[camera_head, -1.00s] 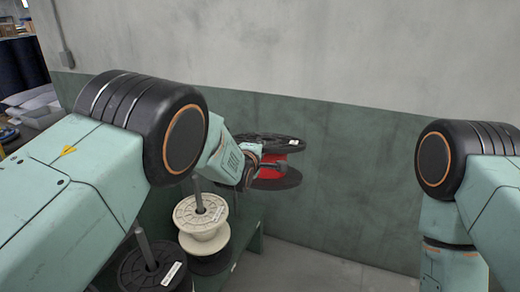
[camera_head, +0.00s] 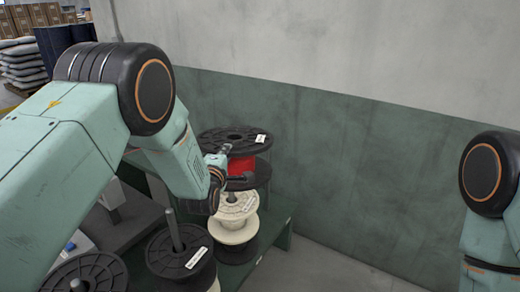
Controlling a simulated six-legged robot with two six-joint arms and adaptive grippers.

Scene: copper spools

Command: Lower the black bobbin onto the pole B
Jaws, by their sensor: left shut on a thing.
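The black bobbin (camera_head: 228,136) has black flanges, a red winding and a white label. My left gripper (camera_head: 229,166) is shut on it at its red middle, from the left, and holds it roughly level. The bobbin hangs above a grey pole (camera_head: 232,198) that stands up through a cream spool (camera_head: 233,227). The pole's upper part is hidden behind the gripper and bobbin, so I cannot tell whether it enters the bobbin's hole. No pole's letter is readable. My right gripper is out of view; only part of the right arm shows at the right edge.
A second pole (camera_head: 173,228) with a black-flanged spool (camera_head: 162,252) stands nearer, left of the cream spool. Another black spool (camera_head: 97,270) is at the bottom left. A green stand (camera_head: 282,230) carries the spools. A grey-green wall rises close behind.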

